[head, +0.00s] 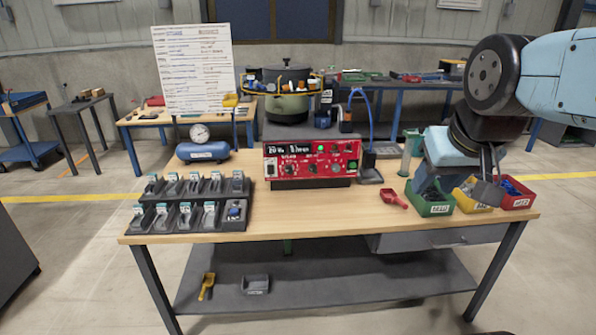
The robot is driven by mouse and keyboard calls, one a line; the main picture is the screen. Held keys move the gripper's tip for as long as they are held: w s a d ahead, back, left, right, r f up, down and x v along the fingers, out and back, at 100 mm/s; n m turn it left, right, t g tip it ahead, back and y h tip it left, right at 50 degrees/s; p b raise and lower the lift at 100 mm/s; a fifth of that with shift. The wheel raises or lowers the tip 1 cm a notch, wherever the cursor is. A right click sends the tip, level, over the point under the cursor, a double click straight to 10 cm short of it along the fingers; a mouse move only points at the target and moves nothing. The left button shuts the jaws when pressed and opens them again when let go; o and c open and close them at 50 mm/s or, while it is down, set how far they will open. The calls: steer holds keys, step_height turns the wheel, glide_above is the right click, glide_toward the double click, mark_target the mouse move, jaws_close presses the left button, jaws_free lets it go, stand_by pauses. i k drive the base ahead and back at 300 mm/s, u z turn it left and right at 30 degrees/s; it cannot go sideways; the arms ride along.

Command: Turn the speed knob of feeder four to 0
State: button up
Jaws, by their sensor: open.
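A red control box (312,160) stands on the wooden bench, at the middle. Its front carries several small knobs, a green button, a white switch and a dark display on top. The labels and knob pointers are too small to read, so I cannot tell which knob is the speed knob or where it points. Behind the box is the bowl feeder (287,104), a dark bowl on a green body. My gripper (488,172) hangs at the right, over the coloured bins, open and well apart from the box. Its fingers are partly hard to make out.
On the bench (300,212) are a blue tank with a gauge (203,151), a dark rack of small parts (192,202), a red scoop (393,198) and green (436,210), yellow and red bins. A printed board (193,70) stands behind. The bench front is clear.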

mark_target(289, 169)
steer(key=u, duration=0.85)
steer(key=i, duration=0.1)
steer(key=z, duration=2.7)
steer(key=k, duration=1.35)
steer(key=u, duration=0.8)
steer(key=i, duration=1)
steer(key=u, duration=0.1)
